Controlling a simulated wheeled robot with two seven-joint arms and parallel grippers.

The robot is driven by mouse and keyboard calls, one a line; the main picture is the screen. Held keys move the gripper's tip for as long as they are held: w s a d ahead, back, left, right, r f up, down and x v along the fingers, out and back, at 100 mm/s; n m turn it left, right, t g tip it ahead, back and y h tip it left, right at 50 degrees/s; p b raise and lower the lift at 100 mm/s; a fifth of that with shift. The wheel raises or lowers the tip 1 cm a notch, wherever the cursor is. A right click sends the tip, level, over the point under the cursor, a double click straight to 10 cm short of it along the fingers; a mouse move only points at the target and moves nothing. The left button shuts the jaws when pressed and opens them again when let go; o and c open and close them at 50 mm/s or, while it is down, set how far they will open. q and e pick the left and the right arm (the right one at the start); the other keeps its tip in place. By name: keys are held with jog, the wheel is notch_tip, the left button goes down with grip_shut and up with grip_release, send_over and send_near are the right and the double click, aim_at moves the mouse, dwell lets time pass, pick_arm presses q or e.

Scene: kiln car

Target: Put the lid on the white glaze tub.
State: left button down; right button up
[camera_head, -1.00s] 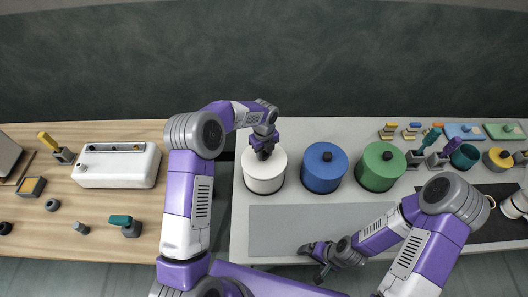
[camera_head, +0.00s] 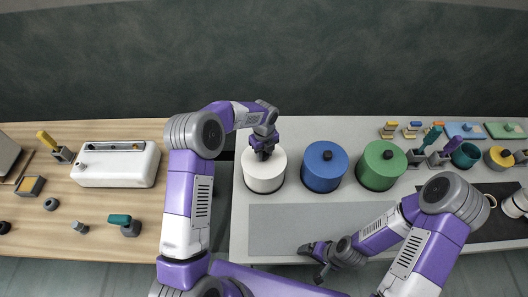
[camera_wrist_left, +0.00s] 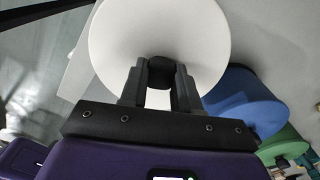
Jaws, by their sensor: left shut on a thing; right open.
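The white glaze tub (camera_head: 264,184) stands on the light worktop, left of the blue and green tubs. The white lid (camera_wrist_left: 205,45) covers its top, and in the head view I see no clear gap between lid and tub. My left gripper (camera_head: 264,153) is above the tub, coming down from behind. In the left wrist view its fingers (camera_wrist_left: 160,78) are shut on the lid's dark knob (camera_wrist_left: 160,68). Whether the lid is fully seated cannot be told. My right gripper (camera_head: 313,262) is open and empty near the worktop's front edge.
A blue lidded tub (camera_head: 324,173) and a green lidded tub (camera_head: 380,170) stand close to the right. A bare grey mat (camera_head: 310,228) lies in front. Brushes, sponges and a cup (camera_head: 464,155) crowd the right end. A white box (camera_head: 117,168) sits on the wooden table.

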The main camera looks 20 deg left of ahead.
pick_arm(q)
jog(key=c, duration=0.7)
grip_release()
jog(key=shift+c, duration=0.2)
jog(key=shift+r+p, duration=2.65)
jog(key=shift+r, duration=1.3)
pick_arm(e)
jog(key=shift+r, duration=2.65)
pick_arm(q)
notch_tip(320, 180, up, 8)
jog(key=shift+f, duration=0.2)
pick_arm(e)
jog(key=shift+f, duration=0.3)
